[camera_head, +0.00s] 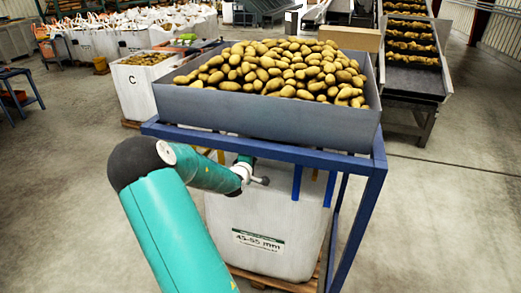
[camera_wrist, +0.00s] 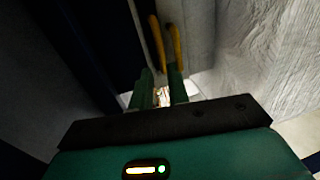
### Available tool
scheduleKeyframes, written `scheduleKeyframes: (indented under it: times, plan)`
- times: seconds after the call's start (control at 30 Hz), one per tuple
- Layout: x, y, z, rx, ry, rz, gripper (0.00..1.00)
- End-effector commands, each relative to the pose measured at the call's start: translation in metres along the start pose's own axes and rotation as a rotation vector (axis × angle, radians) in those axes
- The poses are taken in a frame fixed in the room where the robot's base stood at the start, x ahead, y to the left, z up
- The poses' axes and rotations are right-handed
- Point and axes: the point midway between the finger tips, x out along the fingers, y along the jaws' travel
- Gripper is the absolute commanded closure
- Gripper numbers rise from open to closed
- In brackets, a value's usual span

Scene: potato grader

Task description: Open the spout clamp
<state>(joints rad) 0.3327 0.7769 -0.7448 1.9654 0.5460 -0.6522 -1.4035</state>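The spout clamp seems to be the pair of yellow bars (camera_wrist: 166,44) in the wrist view, standing close together just beyond my fingertips. My gripper (camera_wrist: 162,92) shows there as two green fingers with a narrow gap between them. The right bar runs close to the right finger; I cannot tell whether they touch. Nothing is clearly held. In the head view my gripper (camera_head: 255,181) is under the hopper, in front of the white bag (camera_head: 262,222), mostly hidden by my wrist. A yellow piece (camera_head: 221,156) shows just above my forearm.
The grey hopper (camera_head: 270,104), heaped with potatoes, rests on a blue frame (camera_head: 367,190) close above my arm. Blue straps (camera_head: 297,182) hang by the bag. A bag marked C (camera_head: 135,95) stands behind at left.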

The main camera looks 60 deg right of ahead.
Motion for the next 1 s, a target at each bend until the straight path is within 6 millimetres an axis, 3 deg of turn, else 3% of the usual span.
scheduleKeyframes:
  times: [0.3, 0.5, 0.87, 1.0]
  plan:
    - [0.064, 0.0, 0.001, 0.0, -0.001, 0.0, 0.83]
    - [0.092, -0.001, 0.0, 0.001, 0.0, -0.001, 0.83]
    - [0.1, -0.001, -0.001, 0.001, 0.001, -0.002, 0.83]
    - [0.1, -0.001, -0.001, 0.001, 0.001, -0.002, 1.0]
